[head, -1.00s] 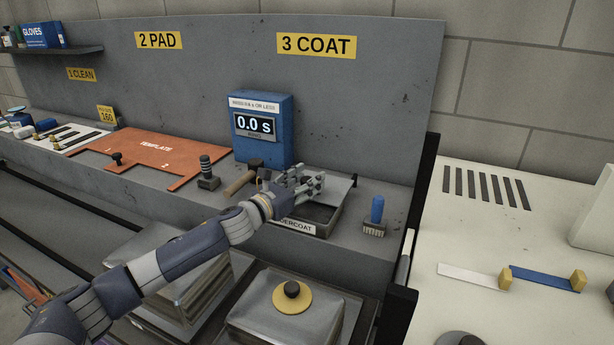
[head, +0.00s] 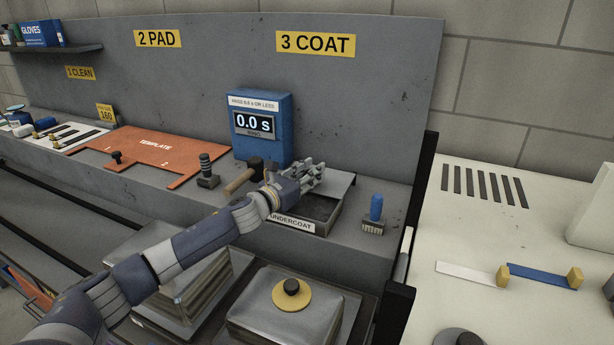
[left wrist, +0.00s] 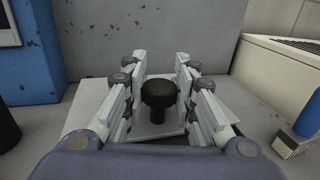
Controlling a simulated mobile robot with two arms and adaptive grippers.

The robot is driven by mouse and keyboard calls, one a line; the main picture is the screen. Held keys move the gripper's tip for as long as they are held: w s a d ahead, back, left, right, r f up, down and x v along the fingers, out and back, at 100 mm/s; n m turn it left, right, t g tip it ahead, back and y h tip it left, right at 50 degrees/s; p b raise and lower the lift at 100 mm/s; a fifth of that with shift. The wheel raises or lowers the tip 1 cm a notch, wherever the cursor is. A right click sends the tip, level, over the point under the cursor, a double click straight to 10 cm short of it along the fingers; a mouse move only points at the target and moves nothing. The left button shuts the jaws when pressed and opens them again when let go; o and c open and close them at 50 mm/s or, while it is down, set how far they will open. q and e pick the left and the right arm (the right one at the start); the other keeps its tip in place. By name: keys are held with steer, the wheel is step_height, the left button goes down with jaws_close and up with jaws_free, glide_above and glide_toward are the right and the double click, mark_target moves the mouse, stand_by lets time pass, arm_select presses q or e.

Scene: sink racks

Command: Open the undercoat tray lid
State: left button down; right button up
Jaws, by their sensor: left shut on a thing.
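The undercoat tray (head: 292,226) sits on the grey bench under the 3 COAT sign, with its label facing front. Its grey lid (head: 340,184) lies toward the back of the tray, and the dark inside shows in front of it. My left gripper (head: 313,174) is over the lid. In the left wrist view, my left gripper (left wrist: 158,88) has its fingers on both sides of the lid's black knob (left wrist: 158,94) and is shut on it. The pale lid plate (left wrist: 172,130) shows beneath the knob. My right gripper is not in view.
A blue timer box (head: 262,128) reading 0.0 s stands behind and left of the tray. A wooden-handled tool (head: 240,181) lies left of it. A blue-handled brush (head: 376,211) stands right of it. The grey back panel (head: 390,120) rises behind.

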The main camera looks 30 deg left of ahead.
arm_select(q)
steer(key=shift+w+a, duration=0.1)
steer(key=shift+w, duration=0.8)
steer(key=c, duration=1.3)
jaws_free()
steer(key=shift+s, duration=0.4)
steer(key=v, duration=1.1)
steer(key=shift+s+a, duration=0.1)
steer(key=shift+s, duration=0.05)
